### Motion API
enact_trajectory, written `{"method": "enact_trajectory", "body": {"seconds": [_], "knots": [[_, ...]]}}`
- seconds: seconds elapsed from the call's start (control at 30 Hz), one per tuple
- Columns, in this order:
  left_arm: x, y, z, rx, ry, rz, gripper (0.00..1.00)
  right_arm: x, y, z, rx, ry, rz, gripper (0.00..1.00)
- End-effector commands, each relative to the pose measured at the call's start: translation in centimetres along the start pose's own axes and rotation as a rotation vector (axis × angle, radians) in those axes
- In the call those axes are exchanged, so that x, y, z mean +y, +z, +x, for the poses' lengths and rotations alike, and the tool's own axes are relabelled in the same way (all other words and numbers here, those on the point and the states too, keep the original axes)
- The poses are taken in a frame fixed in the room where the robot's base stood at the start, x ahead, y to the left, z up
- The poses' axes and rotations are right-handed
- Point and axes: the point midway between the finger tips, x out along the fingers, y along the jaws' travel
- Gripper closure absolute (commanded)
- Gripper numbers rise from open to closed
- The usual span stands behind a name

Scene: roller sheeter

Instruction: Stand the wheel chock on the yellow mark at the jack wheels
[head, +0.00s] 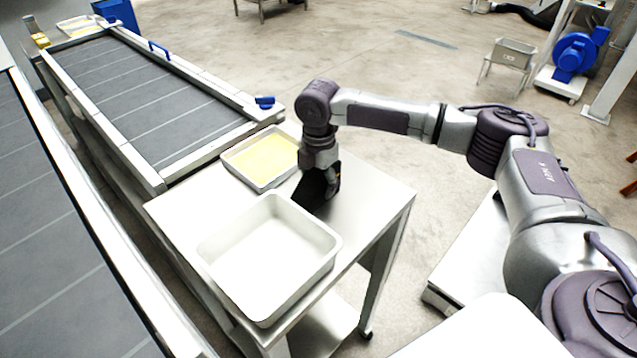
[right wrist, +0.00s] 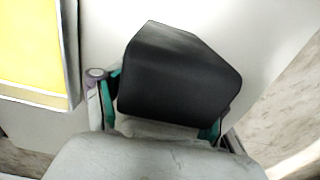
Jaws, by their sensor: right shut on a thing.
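The wheel chock (head: 311,190) is a black wedge-like block at the steel table, just behind the white tub. In the right wrist view the chock (right wrist: 178,75) fills the middle, with its sloped end away from the hand. My right gripper (head: 331,183) is shut on the chock, with green-edged fingers on either side of it. From these views I cannot tell whether the chock touches the tabletop. My left gripper is not in view. I cannot make out the jack wheels or a yellow floor mark.
The steel table (head: 375,197) carries a white tub (head: 268,252) and a shallow tray (head: 236,168) with a yellow sheet in it. A long belt conveyor (head: 165,95) runs behind on the left. Open concrete floor lies beyond the table. A blue blower (head: 576,55) stands far right.

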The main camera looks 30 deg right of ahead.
Motion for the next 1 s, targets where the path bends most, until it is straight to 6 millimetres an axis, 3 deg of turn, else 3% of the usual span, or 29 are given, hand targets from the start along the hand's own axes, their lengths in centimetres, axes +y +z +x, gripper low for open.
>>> {"method": "enact_trajectory", "body": {"seconds": [0.03, 0.2, 0.53, 0.77, 1.0], "knots": [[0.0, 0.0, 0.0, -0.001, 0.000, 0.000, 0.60, 0.0, 0.0, 0.0, 0.000, 0.000, 0.000, 0.75], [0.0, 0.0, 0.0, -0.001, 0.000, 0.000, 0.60, 0.1, 0.0, -0.1, 0.000, 0.002, 0.001, 0.98], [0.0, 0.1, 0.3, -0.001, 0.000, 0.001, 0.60, 0.1, 0.0, -0.8, 0.001, 0.004, 0.001, 0.99], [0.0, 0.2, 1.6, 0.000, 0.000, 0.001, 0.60, 0.2, 0.0, -4.2, 0.001, 0.008, 0.000, 0.99], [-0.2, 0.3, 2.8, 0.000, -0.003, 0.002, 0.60, -2.9, 4.6, -7.1, 0.000, 0.005, 0.006, 0.99]]}}
